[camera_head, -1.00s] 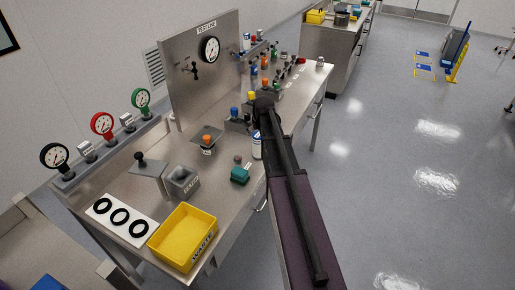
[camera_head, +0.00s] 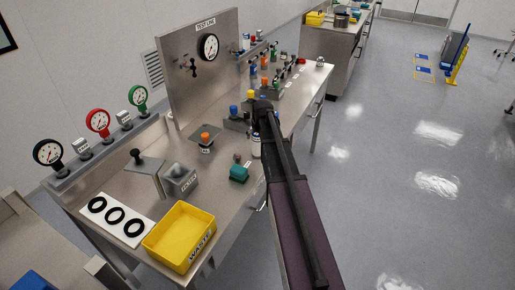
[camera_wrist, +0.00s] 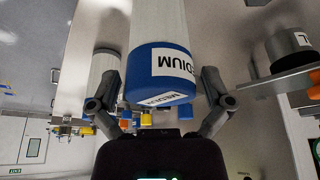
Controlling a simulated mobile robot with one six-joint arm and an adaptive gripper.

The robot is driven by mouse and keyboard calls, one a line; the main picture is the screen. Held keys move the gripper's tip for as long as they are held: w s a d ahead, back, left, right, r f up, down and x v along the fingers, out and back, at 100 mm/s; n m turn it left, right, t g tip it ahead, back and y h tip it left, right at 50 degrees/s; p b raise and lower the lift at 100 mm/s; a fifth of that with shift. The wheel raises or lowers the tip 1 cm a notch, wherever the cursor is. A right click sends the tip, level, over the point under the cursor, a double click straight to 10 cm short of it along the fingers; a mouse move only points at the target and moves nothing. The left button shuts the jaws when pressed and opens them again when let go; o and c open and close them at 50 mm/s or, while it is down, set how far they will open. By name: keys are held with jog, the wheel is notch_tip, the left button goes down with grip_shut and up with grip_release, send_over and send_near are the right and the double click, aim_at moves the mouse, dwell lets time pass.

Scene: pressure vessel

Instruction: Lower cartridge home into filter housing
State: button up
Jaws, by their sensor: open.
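A white cylinder with a blue end and MEDIUM labels (camera_wrist: 160,72) fills the upper middle of the wrist view. My gripper (camera_wrist: 159,82) is open, with one finger on each side of this cylinder. Whether either finger touches it I cannot tell. In the head view a white bottle-like cylinder (camera_head: 256,149) stands on the bench, partly hidden by my arm, and my gripper is hidden there. A grey open-topped block with a label (camera_head: 180,178) stands on the near bench; I cannot tell whether it is the filter housing.
A yellow WASTE tray (camera_head: 178,236) sits at the bench's front corner, beside a white mat with black rings (camera_head: 117,221). The upright TEST LINE panel (camera_head: 200,75) rises behind.

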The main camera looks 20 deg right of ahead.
jog(key=shift+w+f, duration=0.15)
jog(key=shift+f, duration=0.25)
dwell(0.3)
jog(key=c, duration=1.1)
